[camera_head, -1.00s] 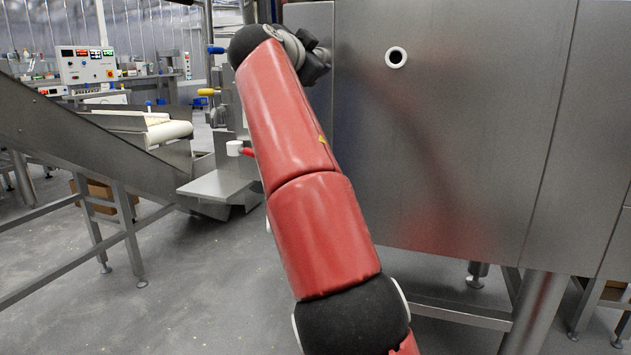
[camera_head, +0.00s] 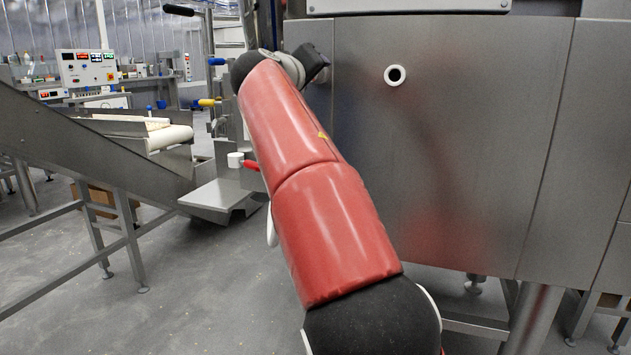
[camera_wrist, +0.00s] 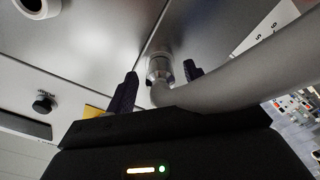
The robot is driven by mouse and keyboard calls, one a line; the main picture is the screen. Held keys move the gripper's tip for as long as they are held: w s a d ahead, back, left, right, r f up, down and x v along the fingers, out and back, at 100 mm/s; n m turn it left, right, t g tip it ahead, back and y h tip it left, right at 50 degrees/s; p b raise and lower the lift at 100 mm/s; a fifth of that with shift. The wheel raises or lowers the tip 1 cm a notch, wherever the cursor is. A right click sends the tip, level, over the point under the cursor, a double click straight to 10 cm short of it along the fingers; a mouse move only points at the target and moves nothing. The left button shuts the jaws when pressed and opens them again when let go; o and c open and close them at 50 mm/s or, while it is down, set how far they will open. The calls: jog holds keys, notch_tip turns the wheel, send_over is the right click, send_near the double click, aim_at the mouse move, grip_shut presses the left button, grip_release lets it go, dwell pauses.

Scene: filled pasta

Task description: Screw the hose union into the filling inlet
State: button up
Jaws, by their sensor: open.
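In the wrist view, the hose union (camera_wrist: 159,70), a pale metal collar, is at the end of a thick grey-white hose (camera_wrist: 235,80). It lies against or very close to a round fitting on the steel panel; how far it is screwed in cannot be seen. The filling inlet is probably that fitting, largely hidden by the union. My gripper (camera_wrist: 158,84) is open, with one dark finger on each side of the union and visible gaps beside it. In the head view the union and hose are hidden behind my red arm and dark wrist.
The steel housing (camera_head: 450,150) fills the right side. A white-rimmed round port (camera_head: 395,75) on it also shows in the wrist view (camera_wrist: 36,7). A black knob (camera_wrist: 44,103) is at the wrist view's left.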

jog(key=n+p, duration=0.1)
jog(key=n, duration=0.3)
jog(key=shift+r+n+p, duration=0.15)
jog(key=shift+n+p, duration=0.15)
jog(key=shift+p, duration=0.05)
jog(key=shift+n, duration=1)
jog(key=shift+n+p, duration=0.8)
jog(key=shift+n, duration=0.2)
jog(key=shift+f+n, duration=0.2)
jog(key=shift+n, duration=0.2)
